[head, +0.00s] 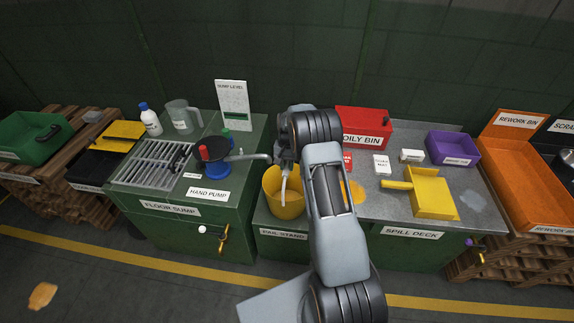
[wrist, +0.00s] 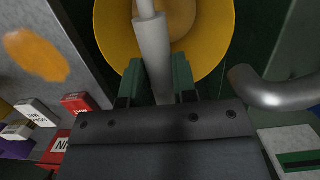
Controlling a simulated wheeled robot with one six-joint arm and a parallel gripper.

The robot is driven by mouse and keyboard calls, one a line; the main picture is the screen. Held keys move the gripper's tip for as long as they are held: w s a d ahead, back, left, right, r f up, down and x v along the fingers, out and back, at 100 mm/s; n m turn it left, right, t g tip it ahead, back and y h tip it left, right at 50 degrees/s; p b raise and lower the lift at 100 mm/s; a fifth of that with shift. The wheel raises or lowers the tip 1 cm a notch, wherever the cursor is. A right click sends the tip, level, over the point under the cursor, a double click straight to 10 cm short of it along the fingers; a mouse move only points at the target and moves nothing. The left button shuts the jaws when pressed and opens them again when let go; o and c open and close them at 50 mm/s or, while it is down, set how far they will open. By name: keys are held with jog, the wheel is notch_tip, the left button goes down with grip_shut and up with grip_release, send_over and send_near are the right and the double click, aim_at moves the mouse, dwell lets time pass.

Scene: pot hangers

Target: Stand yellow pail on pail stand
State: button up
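The yellow pail (head: 284,205) is upright at the green pail stand (head: 284,235), between the floor sump and the spill deck. Its base is over the stand's top; I cannot tell for sure whether it touches. My gripper (head: 285,163) is above the pail, partly hidden by my arm. In the wrist view the pail (wrist: 112,35) is beyond the fingers, and its pale handle grip (wrist: 153,55) lies between the two green fingers of my gripper (wrist: 156,88), which look closed on it.
The floor sump (head: 165,225) with a hand pump (head: 212,166) stands left; the pump's spout (head: 255,158) reaches close to the pail. The spill deck (head: 385,215) at right holds a yellow dustpan (head: 432,196), a red oily bin (head: 362,124) and a purple bin (head: 453,148).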

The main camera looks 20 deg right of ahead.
jog(key=o, duration=0.6)
jog(key=shift+c, duration=0.2)
notch_tip(320, 180, up, 14)
jog(key=w+d, duration=0.1)
jog(key=w, duration=0.1)
jog(key=s+a+r+n+t+p, duration=0.1)
jog(key=s+a+r, duration=0.3)
jog(key=s, duration=0.5)
jog(key=s+a+r+n+t+p, duration=0.2)
jog(key=s+a+r+n+p, duration=0.1)
jog(key=s+r, duration=0.4)
jog(key=s+a+r+n+t+h+p, duration=0.1)
jog(key=s+a+r+p, duration=0.3)
jog(key=s, duration=0.9)
jog(key=shift+a+r+n+t, duration=0.75)
jog(key=shift+a+r, duration=0.3)
jog(key=shift+r, duration=0.3)
